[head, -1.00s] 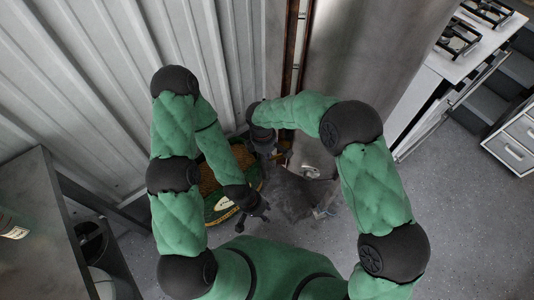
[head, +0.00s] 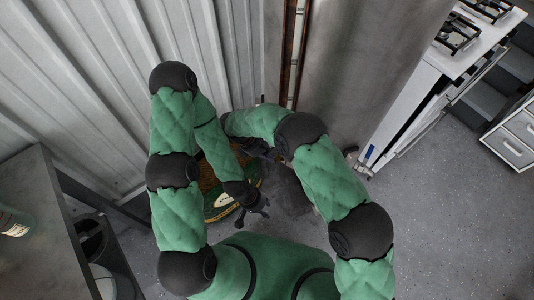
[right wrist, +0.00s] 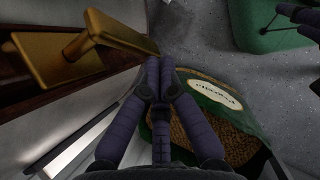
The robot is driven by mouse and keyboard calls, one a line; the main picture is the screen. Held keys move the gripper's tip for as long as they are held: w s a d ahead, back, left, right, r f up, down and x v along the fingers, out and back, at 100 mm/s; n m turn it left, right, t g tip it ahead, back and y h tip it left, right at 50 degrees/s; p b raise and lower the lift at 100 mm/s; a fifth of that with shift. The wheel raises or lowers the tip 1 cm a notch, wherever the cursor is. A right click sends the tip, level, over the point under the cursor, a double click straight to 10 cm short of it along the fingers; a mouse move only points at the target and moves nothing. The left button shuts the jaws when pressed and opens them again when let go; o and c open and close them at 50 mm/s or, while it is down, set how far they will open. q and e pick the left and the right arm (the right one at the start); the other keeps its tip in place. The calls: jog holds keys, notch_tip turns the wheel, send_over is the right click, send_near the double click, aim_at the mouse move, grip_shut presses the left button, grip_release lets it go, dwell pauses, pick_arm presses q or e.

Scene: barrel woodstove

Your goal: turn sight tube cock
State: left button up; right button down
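The brass cock (right wrist: 112,32) fills the upper left of the right wrist view, with a flat bar and a blocky brass part to its left. My right gripper (right wrist: 165,62) has its fingers together with nothing seen between them. Its tips are beside the right end of the brass bar; I cannot tell whether they touch. The sight tube assembly (head: 293,50) runs along the tall metal cylinder in the head view; the cock is hidden there by my right arm. My left gripper (head: 253,210) is open and empty, low over the floor by a sack.
A green sack of brown pellets (right wrist: 235,112) stands below my right gripper. The metal cylinder (head: 355,70) and corrugated wall (head: 90,90) close off the back. A dark table (head: 35,235) is at left, a stove counter (head: 455,50) at right.

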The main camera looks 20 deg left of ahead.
jog(key=shift+d+f, duration=0.25)
jog(key=shift+f, duration=0.15)
jog(key=shift+w+d+f, duration=0.1)
jog(key=shift+f, duration=0.05)
dwell(0.6)
jog(key=shift+r+p, duration=0.6)
jog(key=shift+r, duration=0.25)
